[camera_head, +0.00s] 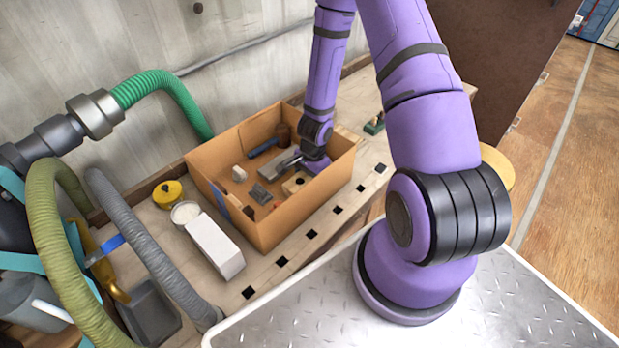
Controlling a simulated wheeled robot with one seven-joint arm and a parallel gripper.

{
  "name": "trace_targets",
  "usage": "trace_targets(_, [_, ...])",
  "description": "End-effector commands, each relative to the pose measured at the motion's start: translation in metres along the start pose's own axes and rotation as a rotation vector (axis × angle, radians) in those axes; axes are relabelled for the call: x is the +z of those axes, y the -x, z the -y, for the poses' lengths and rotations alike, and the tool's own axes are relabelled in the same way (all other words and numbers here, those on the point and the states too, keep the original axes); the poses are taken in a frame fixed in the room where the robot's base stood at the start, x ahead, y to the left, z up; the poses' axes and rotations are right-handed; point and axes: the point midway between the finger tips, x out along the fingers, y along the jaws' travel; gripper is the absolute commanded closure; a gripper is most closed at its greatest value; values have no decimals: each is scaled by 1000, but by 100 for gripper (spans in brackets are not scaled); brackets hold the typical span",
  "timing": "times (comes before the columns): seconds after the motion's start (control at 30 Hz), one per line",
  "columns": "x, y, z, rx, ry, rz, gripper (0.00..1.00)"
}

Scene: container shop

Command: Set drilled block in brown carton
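The brown carton (290,224) stands open on the workbench, left of my arm's base. My gripper (290,162) reaches down inside its right half. A tan block with a dark hole (294,185), which looks like the drilled block, is in the carton just below my gripper, near the front right wall. My wrist partly covers this area. The fingers are small and blend with grey items, so I cannot tell whether they are open or whether they touch the block.
In the carton lie a dark grey block (261,194), a whitish piece (239,174) and a dark blue cylinder (263,148). A long white box (215,246) and a yellow round container (168,194) stand left of it. Hoses fill the left side. A small green item (374,124) lies to the right.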

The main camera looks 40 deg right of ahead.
Motion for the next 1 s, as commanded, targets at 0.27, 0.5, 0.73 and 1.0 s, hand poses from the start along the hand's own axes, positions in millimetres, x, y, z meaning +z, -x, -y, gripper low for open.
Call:
trace_targets(0.27, [0, -2, 0, 0, 0, 0, 70])
trace_targets(0.5, [0, -2, 0, 1, 1, 0, 11])
trace_targets(0.73, [0, -1, 0, 0, 1, 0, 11])
trace_targets(1.0, [0, 20, 0, 1, 5, -4, 11])
